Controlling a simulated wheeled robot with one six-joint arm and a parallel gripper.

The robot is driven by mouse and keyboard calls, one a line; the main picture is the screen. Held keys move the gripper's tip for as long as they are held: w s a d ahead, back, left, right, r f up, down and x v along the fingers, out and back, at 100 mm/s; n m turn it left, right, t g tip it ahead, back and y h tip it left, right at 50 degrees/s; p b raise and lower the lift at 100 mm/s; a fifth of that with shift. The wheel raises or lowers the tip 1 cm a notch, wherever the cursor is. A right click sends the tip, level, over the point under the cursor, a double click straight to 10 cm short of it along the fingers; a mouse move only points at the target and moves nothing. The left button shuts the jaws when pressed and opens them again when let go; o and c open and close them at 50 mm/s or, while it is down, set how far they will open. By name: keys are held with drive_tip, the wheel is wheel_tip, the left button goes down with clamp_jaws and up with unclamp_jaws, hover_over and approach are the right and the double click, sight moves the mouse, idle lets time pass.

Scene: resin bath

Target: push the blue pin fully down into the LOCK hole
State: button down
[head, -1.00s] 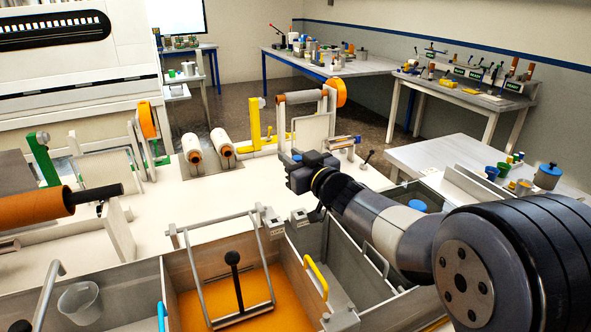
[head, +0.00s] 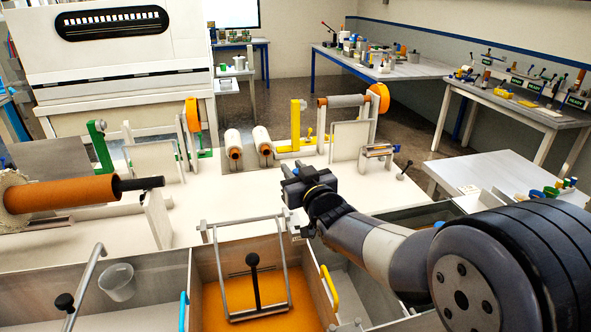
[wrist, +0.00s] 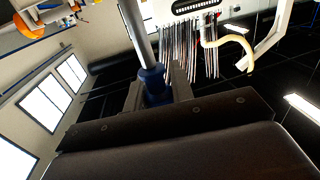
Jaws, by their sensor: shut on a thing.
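My gripper (head: 293,175) is held above the white worktop, behind the orange bath, and points away from me. In the wrist view its jaws are shut on the blue pin (wrist: 152,78). The pin shows a blue body between the grey fingers and a grey shaft running toward the top edge of the picture. I cannot make out the LOCK hole in either view.
The orange bath (head: 250,297) with a metal frame (head: 219,275) lies in front. An orange roller (head: 70,193) is at left. Two white rolls (head: 233,143) and a yellow bracket (head: 296,125) stand behind my gripper. White worktop (head: 235,185) is clear left of it.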

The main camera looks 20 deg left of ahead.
drive_tip(key=shift+b, duration=0.3)
wheel_tip(320, 180, down, 6)
drive_tip(key=b, duration=0.6)
drive_tip(key=shift+r, duration=0.1)
drive_tip(key=shift+b, duration=0.7)
idle(1.3)
drive_tip(key=shift+f+b, duration=2.5)
drive_tip(key=shift+f, duration=0.1)
drive_tip(key=c, duration=1.1)
unclamp_jaws()
drive_tip(key=shift+r, duration=0.1)
drive_tip(key=shift+c, duration=0.2)
drive_tip(key=b+v, duration=0.1)
drive_tip(key=v, duration=0.6)
drive_tip(key=shift+s+d, duration=0.2)
drive_tip(key=shift+w+a, duration=0.1)
